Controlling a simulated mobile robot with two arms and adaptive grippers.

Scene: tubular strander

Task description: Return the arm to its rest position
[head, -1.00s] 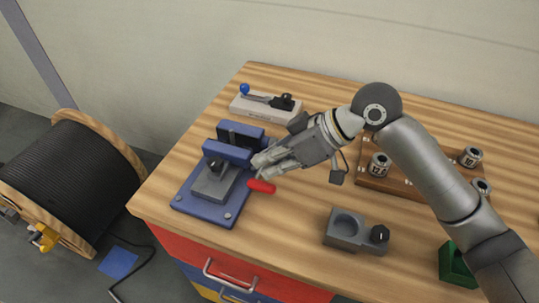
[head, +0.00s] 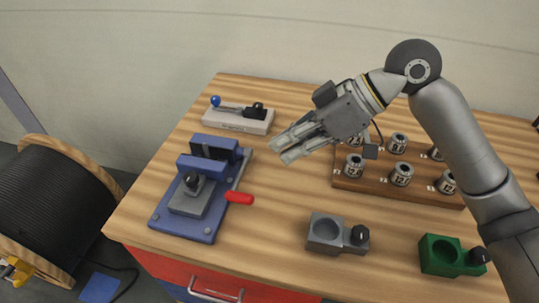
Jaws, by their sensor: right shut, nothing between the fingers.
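My right gripper (head: 283,149) is shut and empty. It hangs above the middle of the wooden bench (head: 275,215), clear of the things below it. My right arm comes in from the right edge and reaches over the bench. The blue clamp fixture (head: 182,226) with a red handle (head: 239,198) stands to the left of and below the gripper in the picture, apart from it. My left gripper does not show.
A wooden rack (head: 345,183) holds several numbered metal dies (head: 402,174) under my arm. A grey holder (head: 325,230) and a green holder (head: 438,254) stand at the front. A pale block with a blue-knobbed lever (head: 238,122) is at the back. A black cable reel (head: 52,210) stands on the floor.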

